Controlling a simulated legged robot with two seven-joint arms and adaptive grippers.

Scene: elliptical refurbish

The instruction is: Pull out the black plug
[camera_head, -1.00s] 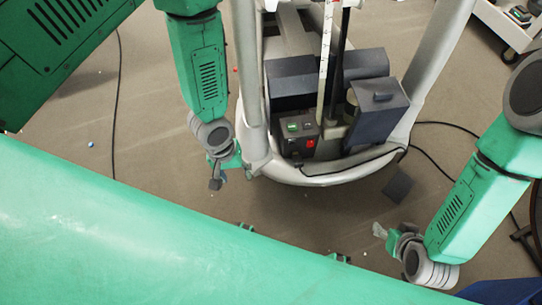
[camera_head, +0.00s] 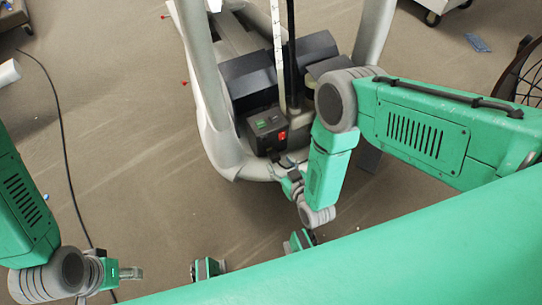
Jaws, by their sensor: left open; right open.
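The elliptical machine's black control box (camera_head: 267,131), with a green switch and a red switch, sits low inside the grey frame. I cannot make out the black plug; the area right of the box is partly hidden by my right arm. My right gripper (camera_head: 288,176) is open at the frame's curved lower rim, just below and right of the box. Whether it touches anything is too small to tell. My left gripper (camera_head: 128,273) is open and empty at the lower left, well away from the machine.
The elliptical's grey frame (camera_head: 217,135) curves around the box, with a pale upright post (camera_head: 278,50) above it. A black cable (camera_head: 62,135) runs along the floor at left. A spoked wheel (camera_head: 525,75) stands at upper right.

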